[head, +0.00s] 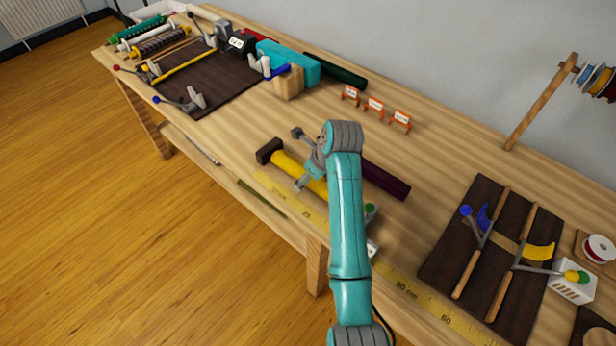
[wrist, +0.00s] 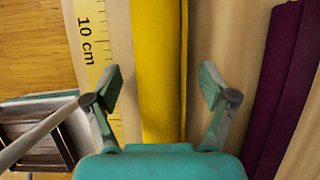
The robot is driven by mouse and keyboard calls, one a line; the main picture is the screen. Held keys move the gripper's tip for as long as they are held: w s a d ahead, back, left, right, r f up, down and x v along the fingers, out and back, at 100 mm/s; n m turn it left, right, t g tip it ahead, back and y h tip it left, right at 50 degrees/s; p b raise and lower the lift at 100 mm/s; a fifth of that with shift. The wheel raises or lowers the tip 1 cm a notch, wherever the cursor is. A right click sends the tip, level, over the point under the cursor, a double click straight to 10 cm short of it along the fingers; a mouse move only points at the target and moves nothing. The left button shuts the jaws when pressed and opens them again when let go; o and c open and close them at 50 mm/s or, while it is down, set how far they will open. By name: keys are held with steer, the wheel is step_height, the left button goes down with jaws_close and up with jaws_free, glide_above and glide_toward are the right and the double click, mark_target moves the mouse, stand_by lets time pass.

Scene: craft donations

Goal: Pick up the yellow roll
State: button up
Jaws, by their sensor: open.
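The yellow roll (head: 288,164) lies on the wooden workbench near its front edge, with a dark brown block (head: 269,150) at its left end. My arm hides part of its right side in the head view. In the wrist view the yellow roll (wrist: 158,70) runs up the middle of the picture. My gripper (head: 302,158) is over the roll. In the wrist view my gripper (wrist: 163,88) is open, with one finger on each side of the roll and nothing held. I cannot tell how far above the bench the fingertips are.
A dark purple roll (head: 386,181) lies just right of the yellow roll, also in the wrist view (wrist: 283,80). A yellow ruler strip (head: 415,291) runs along the front edge. Small orange card stands (head: 374,104) are behind. A dark board with levers (head: 448,253) lies at right.

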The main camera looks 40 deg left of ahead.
steer(key=c, duration=1.5)
steer(key=shift+o, duration=0.2)
step_height(320, 180, up, 10)
steer(key=shift+r, duration=0.1)
